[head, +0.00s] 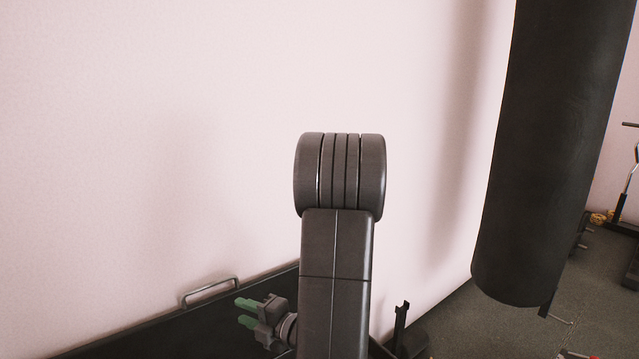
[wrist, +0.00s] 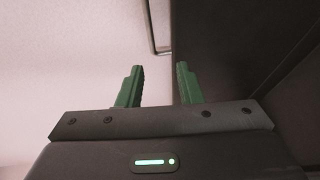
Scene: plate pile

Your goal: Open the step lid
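The step lid (head: 180,335) is a dark panel standing tilted up against the pale wall at the lower left of the head view. A metal bar handle (head: 210,290) sits on its top edge. My gripper (head: 242,311), with green fingers, is in front of the panel, right of and below the handle, and apart from it. In the wrist view the gripper (wrist: 160,85) is open with nothing between its fingers. The handle (wrist: 158,30) shows beyond the fingertips, beside the dark lid (wrist: 230,45). The lower part of the lid is out of view.
A large black punching bag (head: 550,150) hangs at the right. Gym equipment (head: 625,185) stands on the grey floor (head: 450,325) at the far right. The pale wall (head: 150,130) is close behind the lid. A small dark stand (head: 402,325) is right of my arm.

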